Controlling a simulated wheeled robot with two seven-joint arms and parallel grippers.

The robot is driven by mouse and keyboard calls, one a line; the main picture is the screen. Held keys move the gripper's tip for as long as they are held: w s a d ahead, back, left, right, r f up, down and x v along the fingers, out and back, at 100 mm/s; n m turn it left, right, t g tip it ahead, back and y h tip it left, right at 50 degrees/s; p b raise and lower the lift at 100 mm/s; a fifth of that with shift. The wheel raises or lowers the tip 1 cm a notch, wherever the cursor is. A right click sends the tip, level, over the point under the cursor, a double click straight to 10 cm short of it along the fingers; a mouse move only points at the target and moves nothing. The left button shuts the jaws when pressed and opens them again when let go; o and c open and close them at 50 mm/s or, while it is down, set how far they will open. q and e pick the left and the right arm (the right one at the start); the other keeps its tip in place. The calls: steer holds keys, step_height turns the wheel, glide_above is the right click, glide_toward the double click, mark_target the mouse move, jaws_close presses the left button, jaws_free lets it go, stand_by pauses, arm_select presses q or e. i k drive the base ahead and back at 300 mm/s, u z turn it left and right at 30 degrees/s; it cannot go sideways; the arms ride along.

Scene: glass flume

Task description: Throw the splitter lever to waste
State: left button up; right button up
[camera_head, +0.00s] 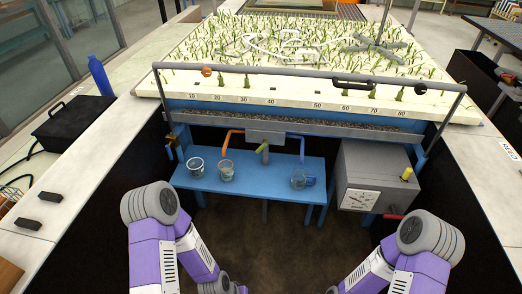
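The splitter is a grey box (265,134) under the front edge of the flume. An orange pipe (228,136) leaves it on the left and a blue pipe (302,150) on the right. A short yellow-green lever (262,145) sits at the front of the box, over a grey spout, and appears to slant up to the right. I cannot read any waste marking. My purple arms fold down to the bottom edge; both grippers are out of the picture, well away from the lever.
A blue bench (250,192) below the splitter holds a clear beaker (196,166), an orange-marked beaker (226,172) and a beaker (299,180) beside a blue mug. A grey cabinet (375,178) with a yellow knob stands to the right. A grey rail (310,72) crosses above.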

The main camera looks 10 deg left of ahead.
mark_target(263, 145)
steer(key=z, duration=1.2)
steer(key=i, duration=0.55)
steer(key=u, duration=2.15)
